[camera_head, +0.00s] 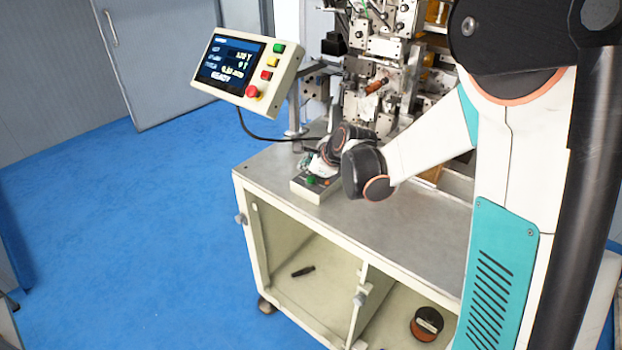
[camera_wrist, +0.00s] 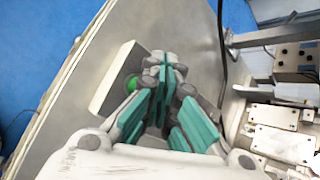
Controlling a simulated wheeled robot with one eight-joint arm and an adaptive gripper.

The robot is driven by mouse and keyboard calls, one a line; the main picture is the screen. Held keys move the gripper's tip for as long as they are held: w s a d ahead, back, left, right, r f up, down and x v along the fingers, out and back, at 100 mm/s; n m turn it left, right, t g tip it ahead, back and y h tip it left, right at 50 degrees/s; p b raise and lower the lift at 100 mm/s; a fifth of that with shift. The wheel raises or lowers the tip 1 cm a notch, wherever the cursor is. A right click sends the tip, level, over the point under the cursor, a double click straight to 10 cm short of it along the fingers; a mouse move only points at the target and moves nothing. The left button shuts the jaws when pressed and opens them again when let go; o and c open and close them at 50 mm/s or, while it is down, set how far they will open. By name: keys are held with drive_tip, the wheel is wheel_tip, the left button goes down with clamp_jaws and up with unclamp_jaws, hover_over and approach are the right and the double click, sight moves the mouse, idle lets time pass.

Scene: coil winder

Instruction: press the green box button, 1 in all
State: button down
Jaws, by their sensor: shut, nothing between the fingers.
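The green box button (camera_head: 311,180) sits on top of a small pale control box (camera_head: 309,193) near the front left of the metal table. In the wrist view the green button (camera_wrist: 131,83) shows partly, just left of my fingers, and the box (camera_wrist: 112,84) is partly covered by them. My gripper (camera_wrist: 163,68) is shut and empty, with its teal fingertips over the box beside the button. In the head view my wrist hides most of the gripper. I cannot tell whether a fingertip touches the box or the button.
A tilted control panel (camera_head: 246,72) with a screen and coloured buttons stands left of the coil winder (camera_head: 385,75). A dark cable (camera_head: 262,137) runs from the panel behind the box. The table top (camera_head: 410,219) is clear at the front right.

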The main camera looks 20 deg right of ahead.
idle(0.5)
drive_tip(key=shift+f+b, duration=0.4)
